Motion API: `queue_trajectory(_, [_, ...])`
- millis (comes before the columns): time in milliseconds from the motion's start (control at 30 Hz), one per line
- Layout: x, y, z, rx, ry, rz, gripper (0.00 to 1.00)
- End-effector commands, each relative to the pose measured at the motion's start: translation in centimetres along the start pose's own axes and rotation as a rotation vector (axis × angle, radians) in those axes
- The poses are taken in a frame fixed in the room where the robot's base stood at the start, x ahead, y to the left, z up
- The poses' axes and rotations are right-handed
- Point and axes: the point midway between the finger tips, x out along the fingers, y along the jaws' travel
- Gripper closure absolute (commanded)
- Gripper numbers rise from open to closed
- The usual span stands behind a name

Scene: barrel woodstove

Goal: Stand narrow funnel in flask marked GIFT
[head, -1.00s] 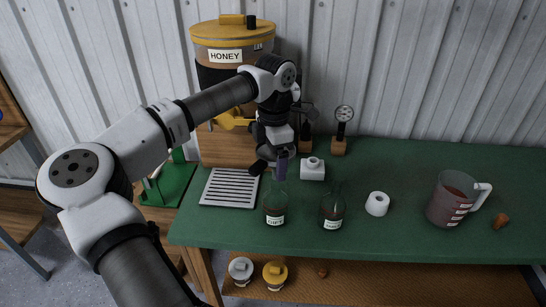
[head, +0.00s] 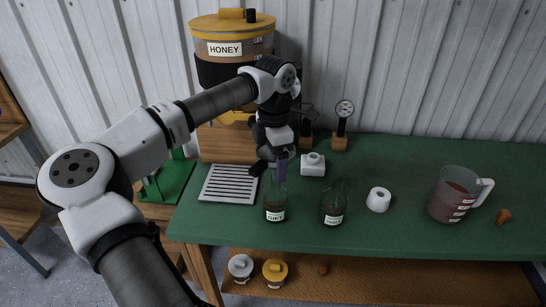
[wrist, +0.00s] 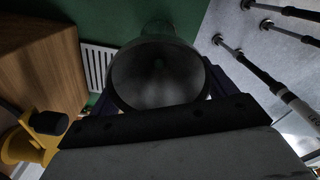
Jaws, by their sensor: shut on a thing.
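In the wrist view a wide, dark grey, round funnel mouth (wrist: 157,76) sits between my purple fingers, and my gripper is shut on this funnel. The funnel's stem is hidden under its bowl. The fingers overlap the flask's top in the head view, so I cannot tell whether the stem is inside the neck.
A second labelled flask (head: 333,206) stands close to the right. A white roll (head: 378,200), a measuring jug (head: 455,195) and a small white block (head: 313,165) are on the table (head: 410,160). A slotted tray (head: 229,184) and the honey barrel (head: 231,48) are at left.

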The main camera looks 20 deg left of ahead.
Motion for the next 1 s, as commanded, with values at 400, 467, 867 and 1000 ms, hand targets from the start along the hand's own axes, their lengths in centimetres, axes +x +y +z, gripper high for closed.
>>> queue_trajectory(400, [0.9, 0.0, 0.0, 0.000, 0.000, 0.000, 0.48])
queue_trajectory(467, [1.0, 0.0, 0.0, 0.000, 0.000, 0.000, 0.48])
queue_trajectory(867, [1.6, 0.0, 0.0, 0.000, 0.000, 0.000, 0.48])
queue_trajectory(1000, [1.6, 0.0, 0.0, 0.000, 0.000, 0.000, 0.48])
